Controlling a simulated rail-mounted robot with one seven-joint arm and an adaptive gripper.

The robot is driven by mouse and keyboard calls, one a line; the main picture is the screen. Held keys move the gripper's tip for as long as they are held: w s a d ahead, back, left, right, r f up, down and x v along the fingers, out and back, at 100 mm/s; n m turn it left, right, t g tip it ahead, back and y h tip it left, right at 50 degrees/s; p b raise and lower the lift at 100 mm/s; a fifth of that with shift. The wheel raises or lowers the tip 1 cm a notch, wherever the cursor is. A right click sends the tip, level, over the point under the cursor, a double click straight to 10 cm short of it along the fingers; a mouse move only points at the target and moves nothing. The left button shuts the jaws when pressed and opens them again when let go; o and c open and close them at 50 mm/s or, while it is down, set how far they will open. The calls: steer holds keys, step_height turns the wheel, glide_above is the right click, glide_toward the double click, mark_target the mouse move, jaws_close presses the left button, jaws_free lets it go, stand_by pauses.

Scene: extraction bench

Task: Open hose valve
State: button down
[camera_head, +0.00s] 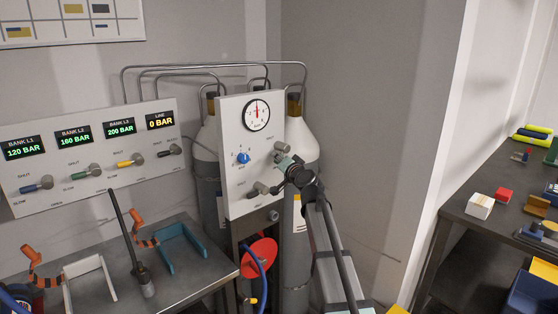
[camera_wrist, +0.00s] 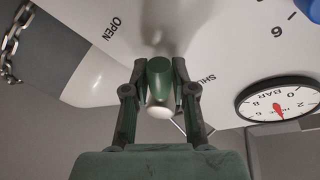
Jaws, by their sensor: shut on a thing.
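A grey control panel (camera_head: 238,180) in front of the gas cylinders carries a round gauge, a blue knob and valve levers. My gripper (camera_head: 289,163) is at the panel's right edge, below the gauge. In the wrist view my gripper (camera_wrist: 160,88) is shut on a green, pale-ended valve handle (camera_wrist: 160,82), with one finger on each side. The printed words OPEN and SHUT lie on either side of the handle. The handle's mount is partly hidden and blurred. I cannot tell for sure that this is the hose valve.
The gauge (camera_head: 257,115) is above my gripper, and the blue knob (camera_head: 243,158) is to its left. Another valve lever (camera_head: 260,189) is lower left. A pressure display panel (camera_head: 90,160) is at left; its line display (camera_head: 160,121) reads 0 BAR. White cylinders (camera_head: 301,140) stand behind.

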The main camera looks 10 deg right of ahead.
steer(key=shift+w+f+b, duration=0.1)
steer(key=shift+f+b, duration=0.05)
steer(key=shift+b, duration=0.2)
steer(key=b, duration=0.2)
steer(key=f+n+b, duration=0.1)
steer(key=b, duration=0.2)
steer(key=shift+w+d+b, duration=0.1)
steer(key=shift+d+b, duration=0.1)
steer(key=shift+b, duration=0.1)
steer(key=n+b, duration=0.2)
steer(key=b, duration=0.7)
steer(key=w+d+n+t+y+b, duration=0.1)
steer(key=n+b, duration=0.2)
steer(key=b, duration=0.6)
steer(key=d+n+b, duration=0.1)
steer(key=n+b, duration=0.2)
steer(key=b, duration=0.6)
steer(key=shift+w+d+t+y, duration=0.1)
steer(key=shift+w+t+y, duration=0.05)
steer(key=shift+t+y, duration=0.25)
steer(key=shift+r+n+b, duration=0.15)
steer(key=shift+n+b, duration=0.25)
steer(key=c, duration=0.9)
jaws_free()
steer(key=shift+d, duration=0.1)
